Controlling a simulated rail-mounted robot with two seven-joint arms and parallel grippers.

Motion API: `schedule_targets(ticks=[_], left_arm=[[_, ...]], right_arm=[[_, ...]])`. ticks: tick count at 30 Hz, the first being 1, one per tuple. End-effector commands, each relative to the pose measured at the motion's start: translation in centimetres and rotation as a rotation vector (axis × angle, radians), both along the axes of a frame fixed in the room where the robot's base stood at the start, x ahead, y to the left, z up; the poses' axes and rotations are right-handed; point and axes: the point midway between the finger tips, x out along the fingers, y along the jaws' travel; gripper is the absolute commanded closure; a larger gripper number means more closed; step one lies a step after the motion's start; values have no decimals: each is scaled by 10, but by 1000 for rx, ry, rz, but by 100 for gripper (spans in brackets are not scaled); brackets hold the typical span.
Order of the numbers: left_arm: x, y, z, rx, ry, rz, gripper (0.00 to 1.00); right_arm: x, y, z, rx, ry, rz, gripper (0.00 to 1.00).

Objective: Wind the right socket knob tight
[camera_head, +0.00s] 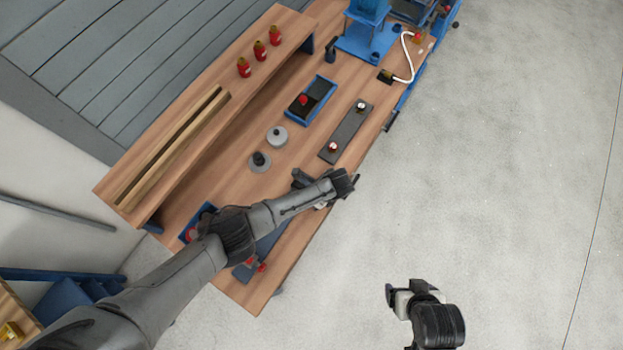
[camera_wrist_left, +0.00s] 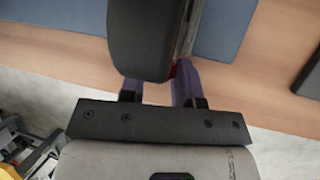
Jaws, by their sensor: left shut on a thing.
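A dark grey socket plate (camera_head: 346,132) lies on the wooden bench, right of my left arm in the head view. It bears two small knobs with red and white parts, a farther one (camera_head: 361,106) and a nearer one (camera_head: 333,147). My left gripper (camera_wrist_left: 157,92) is over the bench's front edge, apart from both knobs. Its fingers are shut on a dark round-ended piece (camera_wrist_left: 145,40), with a little red showing beside it. The arm hides most of this in the head view. My right gripper (camera_head: 390,296) hangs over the floor; its finger gap is unclear.
On the bench (camera_head: 238,175) are two round grey pieces (camera_head: 277,136), a blue tray (camera_head: 311,98) with a red part, and a blue stand (camera_head: 368,38). Red bottles (camera_head: 260,50) stand on the raised shelf. The floor (camera_head: 500,170) at right is clear.

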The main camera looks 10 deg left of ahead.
Motion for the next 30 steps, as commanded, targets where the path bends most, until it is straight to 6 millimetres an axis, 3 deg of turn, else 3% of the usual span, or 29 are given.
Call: schedule_targets(ticks=[6, 17, 18, 26, 30], left_arm=[[2, -1, -4, 55, 132, 1, 94], [2, -1, -1, 63, 155, 0, 93], [2, -1, -1, 63, 155, 0, 69], [2, -1, -1, 63, 154, 0, 44], [2, -1, -1, 63, 154, 0, 44]], right_arm=[[0, -2, -19, -6, 1, 3, 15], [0, -1, -18, -4, 1, 3, 15], [0, -1, -18, -3, 2, 2, 15], [0, 1, -18, 2, 1, -1, 15], [0, 1, -18, 5, 1, -3, 15]])
